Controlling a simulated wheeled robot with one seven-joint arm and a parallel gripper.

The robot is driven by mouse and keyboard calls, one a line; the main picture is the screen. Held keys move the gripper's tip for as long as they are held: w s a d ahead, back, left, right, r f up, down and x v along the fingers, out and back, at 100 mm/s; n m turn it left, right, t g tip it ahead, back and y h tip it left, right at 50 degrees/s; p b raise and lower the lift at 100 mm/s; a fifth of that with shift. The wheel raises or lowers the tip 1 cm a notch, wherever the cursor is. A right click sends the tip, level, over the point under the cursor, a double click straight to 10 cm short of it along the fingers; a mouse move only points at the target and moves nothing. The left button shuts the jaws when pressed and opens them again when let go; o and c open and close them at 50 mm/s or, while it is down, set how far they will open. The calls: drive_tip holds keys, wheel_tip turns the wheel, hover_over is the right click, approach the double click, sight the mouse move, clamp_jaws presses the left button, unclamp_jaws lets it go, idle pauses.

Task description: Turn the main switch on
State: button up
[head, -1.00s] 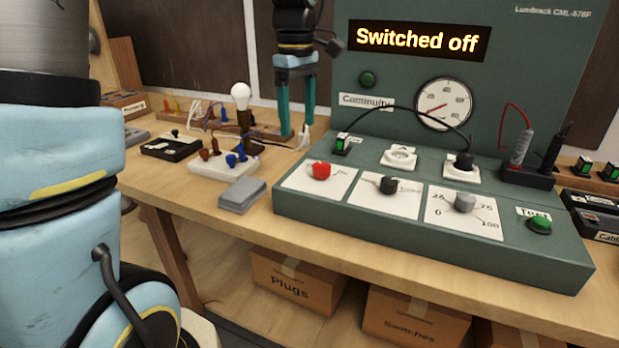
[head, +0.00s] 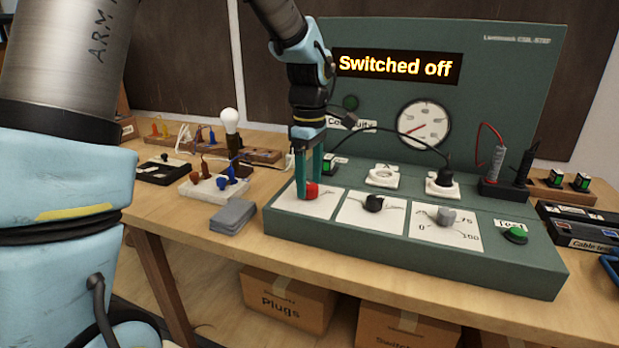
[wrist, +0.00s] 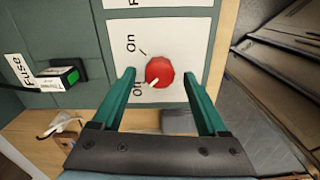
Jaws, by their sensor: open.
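The main switch is a red rotary knob (head: 311,191) on a white label plate at the left end of the green test bench (head: 420,240). In the wrist view the red knob (wrist: 160,72) has a pale pointer mark toward the word "Off", with "On" printed beside it. My gripper (head: 310,183) points down at the knob in the head view, its teal fingers partly hiding it. In the wrist view my gripper (wrist: 158,85) is open, with one finger on each side of the knob and gaps between. The display (head: 395,67) reads "Switched off".
A green-lit fuse block (wrist: 62,77) is close to my gripper. A grey box (head: 233,216) and a white tray (head: 214,187) stand left of the bench.

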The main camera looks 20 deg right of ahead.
drive_tip(key=shift+f, duration=0.25)
clamp_jaws()
idle(0.5)
